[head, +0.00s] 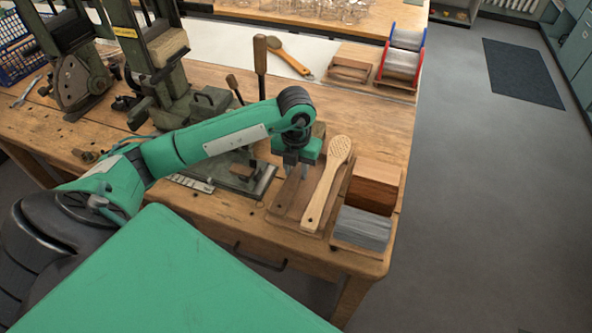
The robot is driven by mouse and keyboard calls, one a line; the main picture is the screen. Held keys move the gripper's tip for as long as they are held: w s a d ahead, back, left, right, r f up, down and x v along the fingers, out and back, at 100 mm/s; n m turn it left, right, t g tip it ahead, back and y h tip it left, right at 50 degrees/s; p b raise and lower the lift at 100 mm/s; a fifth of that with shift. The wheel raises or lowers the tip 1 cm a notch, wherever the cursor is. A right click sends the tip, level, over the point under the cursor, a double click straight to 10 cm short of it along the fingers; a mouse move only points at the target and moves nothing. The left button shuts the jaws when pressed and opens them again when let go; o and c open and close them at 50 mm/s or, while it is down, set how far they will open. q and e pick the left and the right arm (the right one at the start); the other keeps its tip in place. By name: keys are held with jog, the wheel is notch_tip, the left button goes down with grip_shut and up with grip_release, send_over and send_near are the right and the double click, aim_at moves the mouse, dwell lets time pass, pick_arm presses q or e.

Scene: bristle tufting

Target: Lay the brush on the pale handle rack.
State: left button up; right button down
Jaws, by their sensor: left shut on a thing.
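A pale wooden brush (328,181) with rows of holes in its rounded head lies slanted at the front right of the bench, handle toward me. Under and beside it is a low brown wooden rack (281,212) with a raised strip along its left part. My left gripper (297,173) points down over the rack's left part, just left of the pale brush. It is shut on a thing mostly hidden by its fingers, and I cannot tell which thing. A second brush (290,58) with an orange-brown handle lies at the back. My right gripper is not in view.
A metal fixture (243,174) stands left of my gripper. Green presses (160,60) stand at the back left.

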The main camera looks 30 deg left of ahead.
pick_arm(q)
jog(key=shift+f, duration=0.55)
jog(key=shift+f, duration=0.15)
